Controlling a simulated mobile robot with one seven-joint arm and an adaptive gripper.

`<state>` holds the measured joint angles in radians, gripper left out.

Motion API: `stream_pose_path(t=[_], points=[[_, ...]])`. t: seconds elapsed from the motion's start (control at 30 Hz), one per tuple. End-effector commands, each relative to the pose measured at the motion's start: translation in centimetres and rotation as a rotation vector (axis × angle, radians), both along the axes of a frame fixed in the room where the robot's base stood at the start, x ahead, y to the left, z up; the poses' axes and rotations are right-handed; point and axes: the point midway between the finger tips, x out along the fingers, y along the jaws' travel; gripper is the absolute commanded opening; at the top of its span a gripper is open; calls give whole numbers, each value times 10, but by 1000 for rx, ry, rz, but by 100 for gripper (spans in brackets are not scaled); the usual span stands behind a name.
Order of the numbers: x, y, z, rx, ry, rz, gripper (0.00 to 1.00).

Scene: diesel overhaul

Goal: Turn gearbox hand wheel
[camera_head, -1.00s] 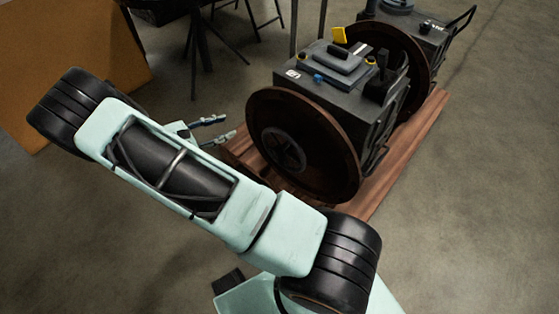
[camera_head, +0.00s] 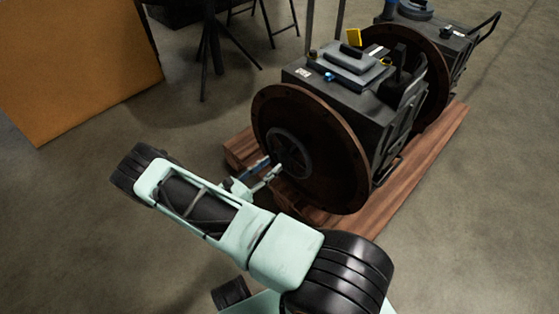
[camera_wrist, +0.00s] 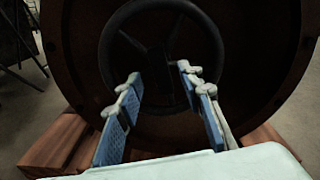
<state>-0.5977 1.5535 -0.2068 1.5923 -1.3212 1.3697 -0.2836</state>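The gearbox stands on a wooden pallet, with a large round rust-brown flange (camera_head: 335,165) facing my arm. A dark hand wheel (camera_head: 291,154) sits at the flange's middle. In the wrist view the hand wheel (camera_wrist: 163,10) shows as a black ring with a dark hub, in front of the brown flange (camera_wrist: 255,55). My gripper (camera_head: 268,168) points at the wheel from the left. In the wrist view my gripper (camera_wrist: 157,82) is open, its two blue-padded fingers spread apart over the lower part of the wheel. I cannot tell whether the fingertips touch the wheel.
The wooden pallet (camera_head: 425,155) lies under the gearbox and a second similar unit (camera_head: 455,48) behind it. An orange-brown panel (camera_head: 75,60) stands at the upper left, near dark stand legs (camera_head: 212,50). The concrete floor is clear at right and lower left.

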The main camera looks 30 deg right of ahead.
Motion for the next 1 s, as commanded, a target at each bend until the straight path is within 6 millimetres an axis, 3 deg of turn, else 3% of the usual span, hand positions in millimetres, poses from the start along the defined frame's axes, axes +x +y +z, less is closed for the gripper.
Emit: stream_pose_path(t=[0.1,0.3,0.67,1.0], points=[[7,-21,-2,1,-1,-3,35],[15,-43,-1,0,-1,-3,35],[17,-47,0,1,-1,0,35],[17,-47,0,1,-1,0,0]])
